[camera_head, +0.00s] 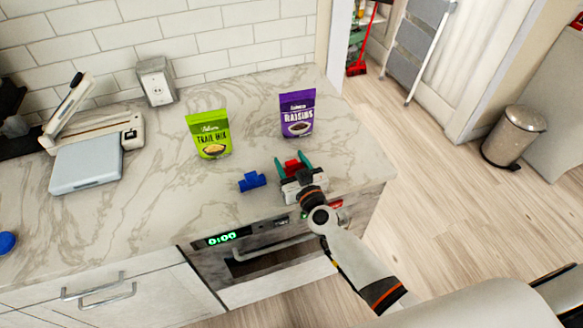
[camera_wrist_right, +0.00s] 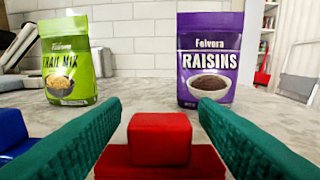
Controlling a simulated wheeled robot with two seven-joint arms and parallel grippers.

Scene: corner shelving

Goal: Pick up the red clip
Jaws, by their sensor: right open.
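The red clip (camera_head: 292,168) lies on the marble counter near its front right part. In the right wrist view the red clip (camera_wrist_right: 160,140) is a block on a wider red base, centred between the two green fingers. My right gripper (camera_head: 293,164) is open, with its fingers on either side of the clip; a gap shows between each finger and the clip's upper block. In the head view the gripper body hides part of the clip. My left gripper is not in view.
A blue clip-like piece (camera_head: 252,181) lies left of the right gripper. A green trail mix bag (camera_head: 208,134) and a purple raisins bag (camera_head: 297,113) stand behind. The counter's front edge is close to my right arm.

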